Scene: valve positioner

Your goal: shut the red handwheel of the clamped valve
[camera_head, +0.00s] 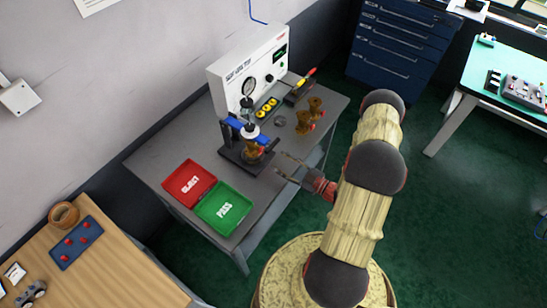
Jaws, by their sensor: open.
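The clamped valve (252,151) is a small brass body held in a dark fixture (232,156) on the grey bench. My gripper (281,164) is open and empty. Its two thin fingers point left toward the valve from the bench's right side. A gap shows between the fingertips and the valve.
A white test panel (249,72) with a gauge stands behind the fixture. Loose brass valves (306,121) stand to the right. A red reject tray (188,183) and green pass tray (225,207) lie in front. A screwdriver (302,84) lies near the panel.

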